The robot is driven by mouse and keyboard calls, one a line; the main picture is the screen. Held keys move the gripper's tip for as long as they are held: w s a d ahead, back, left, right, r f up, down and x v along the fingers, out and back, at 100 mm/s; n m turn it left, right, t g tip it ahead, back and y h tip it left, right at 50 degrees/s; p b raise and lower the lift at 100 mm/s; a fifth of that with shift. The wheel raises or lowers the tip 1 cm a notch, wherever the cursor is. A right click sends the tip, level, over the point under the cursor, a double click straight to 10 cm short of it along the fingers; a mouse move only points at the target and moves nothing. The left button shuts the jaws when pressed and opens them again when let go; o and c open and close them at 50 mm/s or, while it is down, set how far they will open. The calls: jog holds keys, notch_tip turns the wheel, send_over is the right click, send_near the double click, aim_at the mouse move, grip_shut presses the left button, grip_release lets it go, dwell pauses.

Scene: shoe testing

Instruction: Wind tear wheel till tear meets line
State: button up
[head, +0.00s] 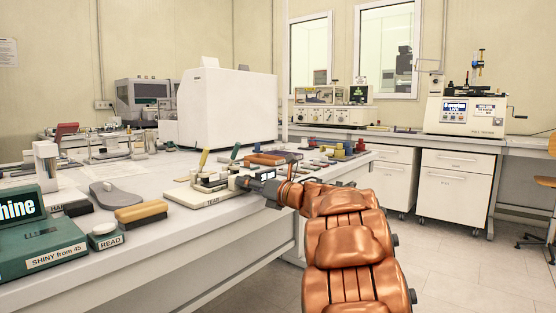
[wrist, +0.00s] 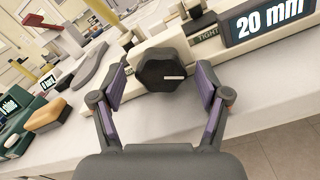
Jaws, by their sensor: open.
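In the wrist view a dark, lobed wheel (wrist: 162,70) with a white pointer mark faces me on the front of the cream tear tester (wrist: 237,38). The mark points to the right. My gripper (wrist: 161,88) is open, with one finger on each side of the wheel; I cannot tell whether they touch it. A display reading "20 mm" (wrist: 270,22) is at the upper right. In the head view the tester's base, labelled TEAR (head: 212,202), lies at the bench's front edge, with my gripper (head: 246,183) at its right end. The tear and the line cannot be made out.
A brown brush (head: 141,212), a grey sole (head: 115,195) and a green READ button box (head: 105,236) lie left of the tester. A green gloss meter (head: 55,250) stands at far left. Small coloured pieces (head: 340,150) lie behind my gripper. The floor in front is clear.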

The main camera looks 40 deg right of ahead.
jog(key=n, duration=0.1)
jog(key=n+b, duration=0.2)
jog(key=shift+s+f+n, duration=0.1)
jog(key=shift+f+n, duration=0.15)
jog(key=shift+n, duration=0.15)
jog(key=n+b, duration=0.2)
jog(key=n, duration=0.1)
jog(key=shift+d+r, duration=0.1)
jog(key=p+v, duration=0.2)
jog(key=v, duration=0.6)
notch_tip(320, 180, up, 11)
jog(key=w+d+m+h+p, duration=0.1)
jog(key=w+m+h+p, duration=0.1)
jog(key=m+h+p, duration=0.9)
jog(key=s+a+m+g+p, duration=0.1)
jog(key=s+m+g+p, duration=0.1)
jog(key=m, duration=0.5)
jog(key=s+a+f+m+g+p, duration=0.1)
jog(key=s+m+g+p, duration=0.2)
jog(key=m, duration=0.4)
jog(key=shift+s+a+m+p, duration=0.3)
jog(key=shift+s+m+p, duration=0.1)
jog(key=shift+p, duration=0.1)
